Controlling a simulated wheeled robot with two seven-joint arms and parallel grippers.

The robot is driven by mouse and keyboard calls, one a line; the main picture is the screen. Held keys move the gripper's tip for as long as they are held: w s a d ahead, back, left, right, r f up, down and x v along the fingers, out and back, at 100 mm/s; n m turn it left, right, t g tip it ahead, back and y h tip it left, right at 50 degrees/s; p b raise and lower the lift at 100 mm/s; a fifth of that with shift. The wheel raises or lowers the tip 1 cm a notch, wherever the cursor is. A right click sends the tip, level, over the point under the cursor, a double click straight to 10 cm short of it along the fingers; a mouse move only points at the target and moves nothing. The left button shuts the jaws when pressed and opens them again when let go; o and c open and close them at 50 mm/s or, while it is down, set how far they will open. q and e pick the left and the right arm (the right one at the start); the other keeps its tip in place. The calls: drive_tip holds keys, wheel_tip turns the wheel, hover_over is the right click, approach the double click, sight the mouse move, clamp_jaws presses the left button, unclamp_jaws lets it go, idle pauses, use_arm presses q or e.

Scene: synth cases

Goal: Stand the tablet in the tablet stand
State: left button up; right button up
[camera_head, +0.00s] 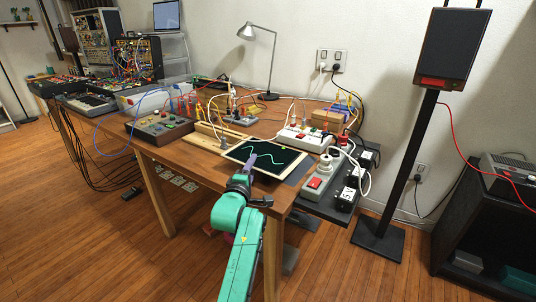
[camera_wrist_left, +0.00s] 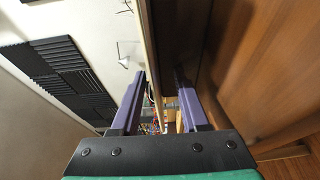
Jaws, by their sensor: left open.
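The tablet (camera_head: 281,157) lies flat near the front edge of the table, with a light frame and a dark screen bearing green wavy lines. My left gripper (camera_head: 251,160) is at its front edge, one purple finger showing over the screen. In the left wrist view my gripper (camera_wrist_left: 161,80) is open, its fingers either side of a light-edged dark slab; I cannot tell whether they touch it. A light wooden slatted piece (camera_head: 206,139), seemingly the tablet stand, is just left of the tablet. My right gripper is out of view.
A power strip (camera_head: 317,177) and black adapters stand close to the tablet's right. A white cabled box (camera_head: 302,137) is behind it. A knobbed console (camera_head: 159,127) sits left of the wooden piece. The desk lamp (camera_head: 270,60) stands at the back.

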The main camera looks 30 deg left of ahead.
use_arm(q)
drive_tip(key=shift+s+d+r, duration=0.15)
drive_tip(key=shift+s+r, duration=0.1)
drive_tip(key=shift+s, duration=0.05)
drive_tip(key=shift+r, duration=0.1)
drive_tip(key=c, duration=0.4)
clamp_jaws()
idle(0.5)
